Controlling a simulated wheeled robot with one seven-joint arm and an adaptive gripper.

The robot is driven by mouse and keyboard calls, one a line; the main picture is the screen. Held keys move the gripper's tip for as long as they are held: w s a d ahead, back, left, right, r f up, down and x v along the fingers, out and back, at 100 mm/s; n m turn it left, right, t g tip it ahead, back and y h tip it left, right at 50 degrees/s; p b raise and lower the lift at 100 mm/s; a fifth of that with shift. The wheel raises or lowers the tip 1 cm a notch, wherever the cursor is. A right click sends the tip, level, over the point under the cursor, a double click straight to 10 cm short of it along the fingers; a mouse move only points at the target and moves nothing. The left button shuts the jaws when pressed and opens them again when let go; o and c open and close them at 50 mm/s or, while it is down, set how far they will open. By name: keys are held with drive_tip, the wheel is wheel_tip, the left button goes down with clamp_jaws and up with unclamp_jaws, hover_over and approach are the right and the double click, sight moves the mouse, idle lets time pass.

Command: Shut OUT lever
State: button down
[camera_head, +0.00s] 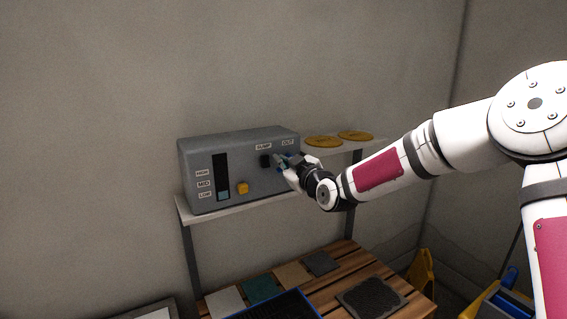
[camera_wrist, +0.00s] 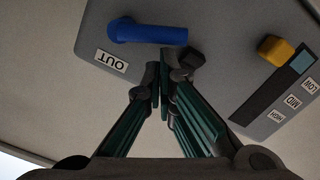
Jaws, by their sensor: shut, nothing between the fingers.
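The grey control box (camera_head: 225,150) stands on a shelf against the wall. Its OUT label (camera_head: 288,142) is at the upper right of the front face. The blue OUT lever is mostly hidden behind my gripper (camera_head: 284,161) in the head view. In the wrist view the blue lever (camera_wrist: 148,33) lies roughly horizontal, beside the OUT label (camera_wrist: 112,61). My gripper (camera_wrist: 163,58) is shut and empty. Its fingertips appear just below the lever's right part in that view, next to a black knob (camera_wrist: 190,61). Whether they touch the lever, I cannot tell.
A yellow button (camera_head: 242,188) and a level gauge (camera_head: 221,177) are further left. Two yellow discs (camera_head: 323,141) lie on the shelf (camera_head: 240,207) right of the box. A slatted wooden bench (camera_head: 345,268) with mats stands below.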

drive_tip(key=shift+f+n+b, duration=0.35)
drive_tip(key=shift+n+b, duration=0.25)
drive_tip(key=f+n+b, duration=0.1)
drive_tip(key=n+b, duration=0.1)
drive_tip(key=b, duration=0.1)
drive_tip(key=shift+a+f, duration=0.15)
drive_tip(key=shift+f, duration=0.05)
drive_tip(key=f+n+b, duration=0.1)
drive_tip(key=n+b, duration=0.2)
drive_tip(key=b, duration=0.2)
drive_tip(key=d+f+n+b, duration=0.1)
drive_tip(key=n+b, duration=0.2)
drive_tip(key=b, duration=0.3)
drive_tip(key=f+n+b, duration=0.1)
drive_tip(key=n+b, duration=0.1)
drive_tip(key=b, duration=0.3)
drive_tip(key=shift+w+d+f+n, duration=0.15)
drive_tip(key=shift+w+d+n, duration=0.1)
drive_tip(key=shift+w+n, duration=0.15)
drive_tip(key=shift+d+b, duration=0.1)
drive_tip(key=shift+b, duration=0.5)
